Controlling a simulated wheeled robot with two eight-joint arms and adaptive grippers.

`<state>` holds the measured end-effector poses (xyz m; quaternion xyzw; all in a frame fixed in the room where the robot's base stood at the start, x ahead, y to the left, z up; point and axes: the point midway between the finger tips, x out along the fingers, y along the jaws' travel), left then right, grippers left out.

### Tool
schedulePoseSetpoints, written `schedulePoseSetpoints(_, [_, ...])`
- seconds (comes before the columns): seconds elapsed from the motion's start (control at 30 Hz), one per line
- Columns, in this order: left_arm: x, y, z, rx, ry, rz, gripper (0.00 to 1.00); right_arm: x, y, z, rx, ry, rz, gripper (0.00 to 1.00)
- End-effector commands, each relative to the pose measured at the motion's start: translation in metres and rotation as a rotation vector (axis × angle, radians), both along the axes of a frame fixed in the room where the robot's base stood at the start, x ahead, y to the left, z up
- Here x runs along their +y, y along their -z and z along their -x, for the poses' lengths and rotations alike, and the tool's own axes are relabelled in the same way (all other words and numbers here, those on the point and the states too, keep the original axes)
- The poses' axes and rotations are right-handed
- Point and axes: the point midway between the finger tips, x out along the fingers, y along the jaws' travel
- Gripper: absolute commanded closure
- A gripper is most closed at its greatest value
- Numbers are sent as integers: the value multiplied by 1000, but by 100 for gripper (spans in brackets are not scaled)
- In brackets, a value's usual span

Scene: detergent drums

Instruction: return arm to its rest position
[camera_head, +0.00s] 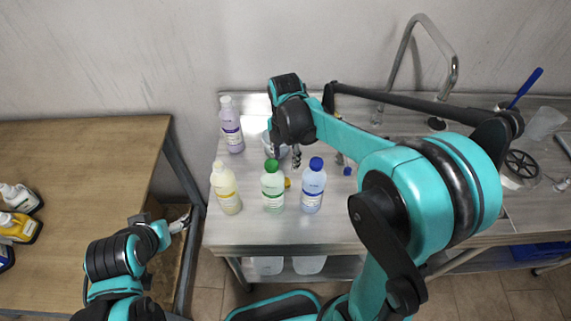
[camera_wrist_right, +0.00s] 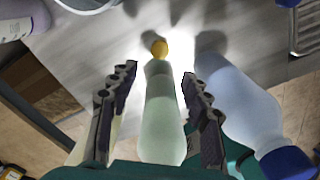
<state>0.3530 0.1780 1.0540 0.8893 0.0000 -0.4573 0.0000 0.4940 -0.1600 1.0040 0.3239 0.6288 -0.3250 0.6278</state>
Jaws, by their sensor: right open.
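My right arm reaches in from the lower right in the head view. Its gripper (camera_head: 288,156) points down over the steel counter, just behind the green-capped bottle (camera_head: 272,186) and blue-capped bottle (camera_head: 312,186). In the wrist view the right gripper (camera_wrist_right: 160,90) has its fingers wide apart. A pale green bottle (camera_wrist_right: 162,120) shows between them, its cap hidden; no finger visibly touches it. The blue-capped bottle (camera_wrist_right: 240,105) is right of the fingers. My left gripper (camera_head: 181,223) is low by the wooden table's right edge, too small to read.
A tall faucet (camera_head: 450,75) rises at the back right. Several detergent containers (camera_head: 18,227) stand on the wooden table (camera_head: 80,165).

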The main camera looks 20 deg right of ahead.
Motion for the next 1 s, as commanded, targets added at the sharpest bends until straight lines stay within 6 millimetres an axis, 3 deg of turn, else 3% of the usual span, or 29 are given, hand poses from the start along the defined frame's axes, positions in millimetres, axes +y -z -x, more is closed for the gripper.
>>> schedulePoseSetpoints(0.1, [0,-3,0,0,0,0,21,0,-9,0,0,0,0,52])
schedulePoseSetpoints(0.33, [0,-3,0,0,0,0,21,0,-11,0,0,0,0,52])
schedulePoseSetpoints(0.47, [0,-14,0,0,0,0,21,0,-22,0,0,0,0,52])
schedulePoseSetpoints(1.0, [0,-153,0,0,0,0,21,0,-161,0,0,0,0,52])
